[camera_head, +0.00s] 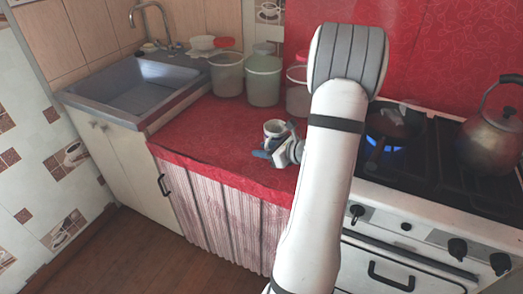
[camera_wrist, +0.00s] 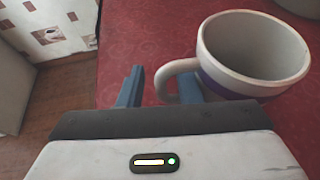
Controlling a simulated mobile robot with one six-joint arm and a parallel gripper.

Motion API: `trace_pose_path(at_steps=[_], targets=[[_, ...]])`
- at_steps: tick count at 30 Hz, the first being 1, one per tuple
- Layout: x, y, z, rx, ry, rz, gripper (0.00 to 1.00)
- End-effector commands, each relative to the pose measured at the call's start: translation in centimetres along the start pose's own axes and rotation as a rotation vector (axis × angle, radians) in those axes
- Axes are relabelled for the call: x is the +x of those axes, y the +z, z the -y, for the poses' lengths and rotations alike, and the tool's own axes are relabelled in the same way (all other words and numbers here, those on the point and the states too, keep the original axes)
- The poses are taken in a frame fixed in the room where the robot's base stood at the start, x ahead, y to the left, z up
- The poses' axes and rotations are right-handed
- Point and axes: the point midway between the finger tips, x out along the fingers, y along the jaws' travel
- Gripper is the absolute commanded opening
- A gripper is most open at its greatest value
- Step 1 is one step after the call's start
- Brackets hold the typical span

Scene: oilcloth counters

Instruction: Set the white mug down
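The white mug (camera_wrist: 255,50) with a dark blue band near its base stands upright, empty inside, at the right of the wrist view. In the head view the mug (camera_head: 275,129) is over the red counter, partly hidden by my gripper; it looks at rest there. My gripper (camera_wrist: 163,88) is beside its handle side, with two blue fingers apart. The right finger shows within the handle loop; the left finger is outside, with a clear gap to the handle. In the head view my gripper (camera_head: 270,150) is low over the counter.
Several buckets, including a pale green one (camera_head: 263,80), stand behind the mug. A sink (camera_head: 145,85) is at the left. A stove with a lit burner, a pan (camera_head: 395,122) and a kettle (camera_head: 490,140) is at the right. The red counter (camera_head: 212,128) is clear left of the mug.

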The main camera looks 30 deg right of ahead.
Motion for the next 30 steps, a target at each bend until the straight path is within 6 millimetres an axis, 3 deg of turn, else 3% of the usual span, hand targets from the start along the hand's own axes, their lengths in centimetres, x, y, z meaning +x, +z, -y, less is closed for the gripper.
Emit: trace_pose_path(at_steps=[9,13,16,20,23,24,27,30], targets=[[-5.4,0.0,0.1,0.001,-0.005,0.0,0.31],[-6.4,0.1,-0.2,-0.006,0.004,-0.001,0.31],[-6.0,0.8,-1.7,-0.062,0.054,-0.02,0.31],[-4.4,3.1,-7.2,-0.288,0.236,-0.086,0.31],[-3.7,4.7,-14.0,-0.595,0.464,-0.16,0.31],[-3.9,5.1,-16.6,-0.728,0.556,-0.186,0.31],[-5.1,5.3,-21.9,-1.068,0.77,-0.24,0.31],[-7.0,5.3,-25.6,-1.421,0.961,-0.279,0.31]])
